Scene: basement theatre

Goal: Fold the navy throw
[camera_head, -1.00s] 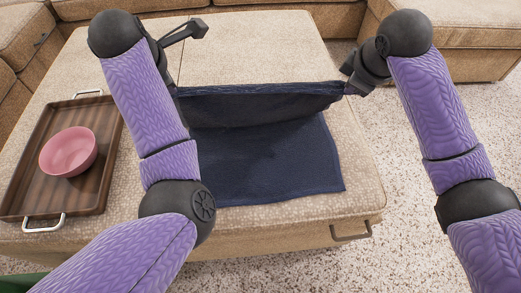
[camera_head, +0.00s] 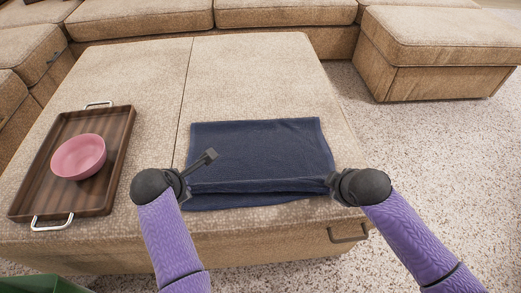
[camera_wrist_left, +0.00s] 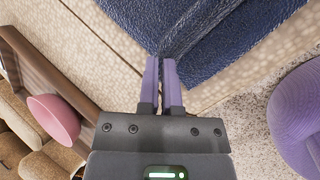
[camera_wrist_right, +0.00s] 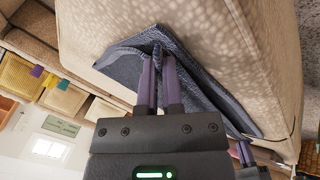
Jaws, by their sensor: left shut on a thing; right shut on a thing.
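The navy throw (camera_head: 262,145) lies on the beige ottoman (camera_head: 150,85), doubled over, with a fold line along its near part and a strip of the lower layer showing at the front. My left gripper (camera_head: 186,190) is at its near left corner, shut on the throw's edge; the left wrist view shows the fingers (camera_wrist_left: 160,75) closed on the cloth. My right gripper (camera_head: 331,183) is at the near right corner, also shut on the cloth; the right wrist view shows its fingers (camera_wrist_right: 158,65) pinching a raised bit of it.
A wooden tray (camera_head: 28,180) with metal handles holds a pink bowl (camera_head: 78,157) on the ottoman's left. A metal handle (camera_head: 348,234) is on the ottoman's front right. The ottoman top beyond the throw is clear. Sofas (camera_head: 285,12) stand behind.

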